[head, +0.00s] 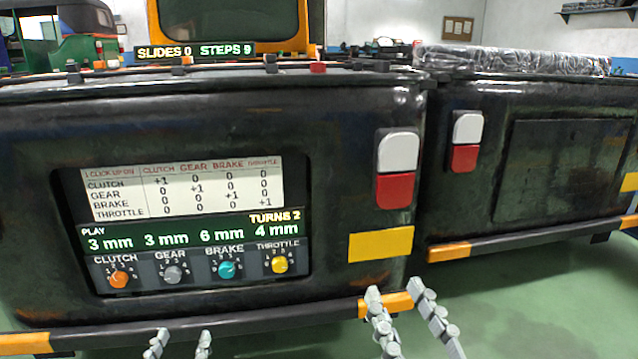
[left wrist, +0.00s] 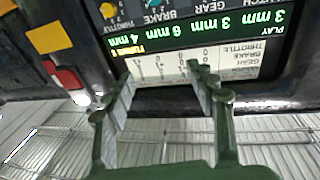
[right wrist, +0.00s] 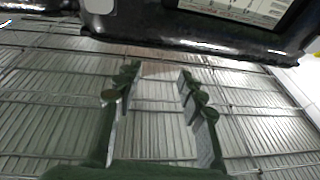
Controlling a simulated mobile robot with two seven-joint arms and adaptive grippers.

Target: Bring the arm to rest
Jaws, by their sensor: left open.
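My left gripper (head: 180,335) is open and empty at the bottom of the head view, below the control panel (head: 68,190). In the left wrist view its spread fingers (left wrist: 160,75) point toward the panel, which appears upside down. My right gripper (head: 396,290) is open and empty near the yellow-ended bumper. In the right wrist view its fingers (right wrist: 158,72) are apart with nothing between them. The panel has an orange clutch knob (head: 119,279), grey gear knob (head: 172,273), teal brake knob (head: 227,270) and yellow throttle knob (head: 279,264). Neither gripper holds a knob.
The panel is on a dark vehicle body (head: 350,130) with a red-and-white lamp (head: 396,168). A sign (head: 195,50) reads SLIDES 0 STEPS 9. Another dark body (head: 560,165) stands to the right. Green floor (head: 530,300) is clear at lower right.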

